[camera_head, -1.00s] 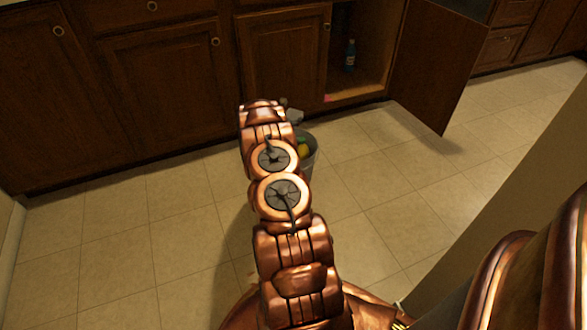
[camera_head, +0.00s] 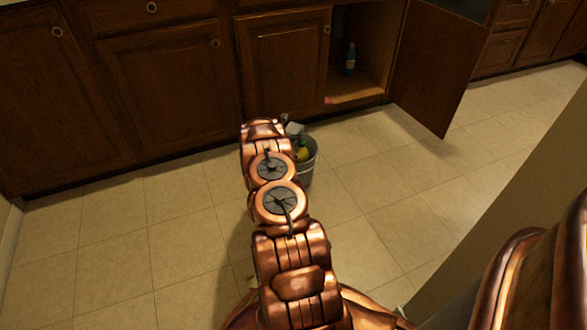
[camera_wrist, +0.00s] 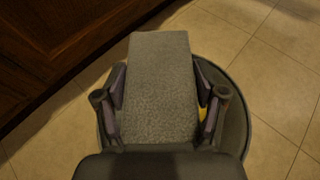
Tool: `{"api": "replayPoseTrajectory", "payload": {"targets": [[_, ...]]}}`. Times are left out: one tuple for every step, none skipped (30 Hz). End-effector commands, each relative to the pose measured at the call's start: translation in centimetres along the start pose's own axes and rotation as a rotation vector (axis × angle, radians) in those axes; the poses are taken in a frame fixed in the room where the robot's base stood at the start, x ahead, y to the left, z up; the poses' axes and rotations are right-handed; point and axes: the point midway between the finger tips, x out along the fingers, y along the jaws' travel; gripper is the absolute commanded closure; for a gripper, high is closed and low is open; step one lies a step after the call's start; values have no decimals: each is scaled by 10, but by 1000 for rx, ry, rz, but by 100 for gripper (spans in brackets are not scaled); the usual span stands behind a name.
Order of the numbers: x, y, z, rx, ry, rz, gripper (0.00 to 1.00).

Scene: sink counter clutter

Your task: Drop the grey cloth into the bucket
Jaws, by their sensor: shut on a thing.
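The grey cloth (camera_wrist: 160,85) is a flat rectangular piece between the two fingers of my gripper (camera_wrist: 163,108) in the wrist view. My gripper is shut on it. The bucket (camera_wrist: 236,120) is round and grey, directly behind the cloth in that view, its rim showing on both sides. In the head view the bucket (camera_head: 309,170) stands on the floor, partly hidden by my arm, with yellow and green items (camera_head: 302,151) inside. A pale corner of the cloth (camera_head: 295,128) shows above the bucket beside my arm; my fingers are mostly hidden there.
Wooden cabinets (camera_head: 165,95) line the back. One cabinet door (camera_head: 437,65) stands open to the right of the bucket, and a blue bottle (camera_head: 350,59) stands inside the open cabinet. The tiled floor (camera_head: 390,200) is clear around the bucket.

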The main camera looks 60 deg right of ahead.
Motion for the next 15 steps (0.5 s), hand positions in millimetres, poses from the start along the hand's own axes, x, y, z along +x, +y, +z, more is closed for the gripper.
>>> {"api": "replayPoseTrajectory", "payload": {"targets": [[0, 0, 0, 0, 0, 0, 70], [0, 0, 0, 0, 0, 0, 70], [0, 0, 0, 0, 0, 0, 70], [0, 0, 0, 0, 0, 0, 28], [0, 0, 0, 0, 0, 0, 25], [0, 0, 0, 0, 0, 0, 21], [0, 0, 0, 0, 0, 0, 18], [0, 0, 0, 0, 0, 0, 15], [0, 0, 0, 0, 0, 0, 10], [0, 0, 0, 0, 0, 0, 7], [0, 0, 0, 0, 0, 0, 4], [0, 0, 0, 0, 0, 0, 1], [0, 0, 0, 0, 0, 0, 1], [0, 0, 0, 0, 0, 0, 1], [0, 0, 0, 0, 0, 0, 1]]}}
